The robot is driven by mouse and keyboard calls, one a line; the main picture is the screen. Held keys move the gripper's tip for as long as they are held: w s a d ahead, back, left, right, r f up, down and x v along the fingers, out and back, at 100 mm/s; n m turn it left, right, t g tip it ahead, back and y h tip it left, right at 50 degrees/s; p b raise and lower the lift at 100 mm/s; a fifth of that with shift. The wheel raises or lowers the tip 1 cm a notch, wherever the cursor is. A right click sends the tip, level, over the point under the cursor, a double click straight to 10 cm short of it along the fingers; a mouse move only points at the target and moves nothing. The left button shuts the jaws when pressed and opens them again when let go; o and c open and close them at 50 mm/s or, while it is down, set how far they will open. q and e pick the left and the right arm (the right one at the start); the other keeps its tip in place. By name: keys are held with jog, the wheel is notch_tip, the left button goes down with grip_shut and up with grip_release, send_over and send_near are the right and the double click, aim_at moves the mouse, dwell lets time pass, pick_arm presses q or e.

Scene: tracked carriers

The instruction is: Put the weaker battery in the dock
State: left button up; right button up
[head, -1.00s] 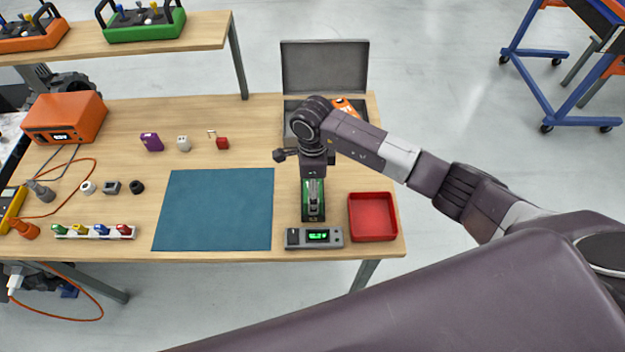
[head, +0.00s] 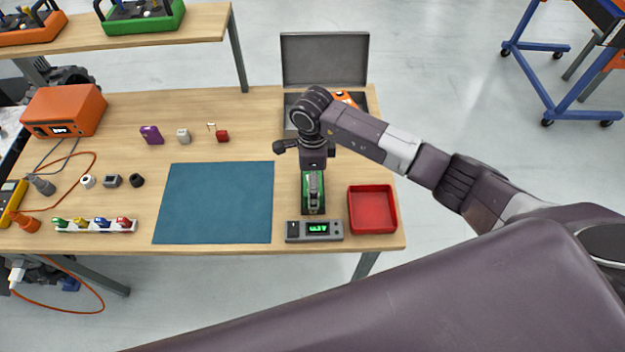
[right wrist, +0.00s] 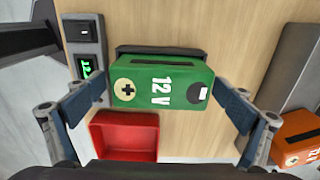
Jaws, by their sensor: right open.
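A green battery (right wrist: 165,83) marked 12 V, with a plus sign, sits on a black base at the table's right part; it also shows in the head view (head: 313,188). My right gripper (right wrist: 163,98) is directly over it, with open fingers on either side and gaps visible. In the head view my right gripper (head: 313,166) hides the battery's far end. A grey meter (head: 314,231) with a lit green display lies just in front; its digits are too small to read surely. An orange battery (right wrist: 298,140) lies in the open grey case (head: 325,62). My left gripper is not in view.
A red tray (head: 372,210) stands right of the green battery, and a blue mat (head: 215,203) lies left. An orange box (head: 64,112) with a display stands at the far left. Small blocks and a strip of coloured connectors (head: 95,225) occupy the left half.

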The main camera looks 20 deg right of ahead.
notch_tip(320, 180, up, 12)
jog(key=b, duration=0.2)
jog(key=shift+f+b, duration=0.15)
jog(key=shift+b, duration=0.25)
